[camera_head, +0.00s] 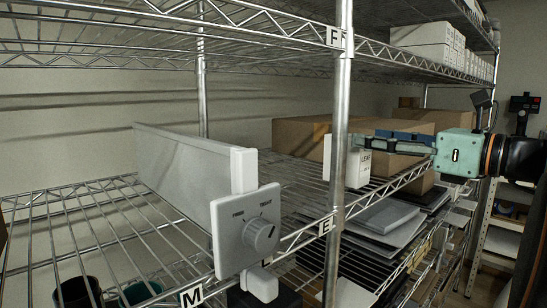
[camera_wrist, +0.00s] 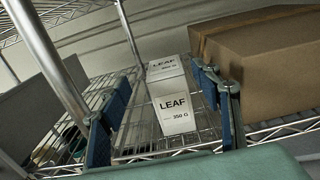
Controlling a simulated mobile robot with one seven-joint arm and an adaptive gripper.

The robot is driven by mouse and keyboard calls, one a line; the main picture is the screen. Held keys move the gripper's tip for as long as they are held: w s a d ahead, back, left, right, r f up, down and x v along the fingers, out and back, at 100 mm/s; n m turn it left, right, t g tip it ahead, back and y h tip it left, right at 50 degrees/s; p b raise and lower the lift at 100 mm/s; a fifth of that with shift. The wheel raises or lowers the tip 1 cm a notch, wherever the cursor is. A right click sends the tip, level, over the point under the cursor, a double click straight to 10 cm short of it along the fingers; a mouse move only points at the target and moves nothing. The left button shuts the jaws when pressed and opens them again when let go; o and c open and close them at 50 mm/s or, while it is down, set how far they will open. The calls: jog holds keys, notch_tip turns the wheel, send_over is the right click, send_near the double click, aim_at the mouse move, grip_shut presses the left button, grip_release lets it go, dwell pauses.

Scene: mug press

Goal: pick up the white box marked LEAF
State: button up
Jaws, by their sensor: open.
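The white box marked LEAF (camera_head: 363,166) stands upright on the middle wire shelf, partly hidden behind the front post. In the wrist view its front face (camera_wrist: 175,116) reads LEAF 350 G. A second LEAF label (camera_wrist: 165,67) shows above and behind that face; I cannot tell whether it belongs to another box. My gripper (camera_head: 366,141) reaches in from the right with its fingers close to the box. It is open. In the wrist view the fingers of my gripper (camera_wrist: 160,80) are spread to the left and right of the box, with nothing clamped.
A large brown carton (camera_wrist: 260,50) stands close to the right of the box. A steel post (camera_head: 339,120) rises in front of it. A grey panel with a dial (camera_head: 247,235) is on the left. Another wire shelf lies above, and grey flat items (camera_head: 390,215) lie below.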

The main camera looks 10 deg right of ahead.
jog(key=x, duration=0.6)
jog(key=shift+w+f, duration=0.2)
jog(key=shift+w, duration=0.25)
jog(key=c, duration=1.6)
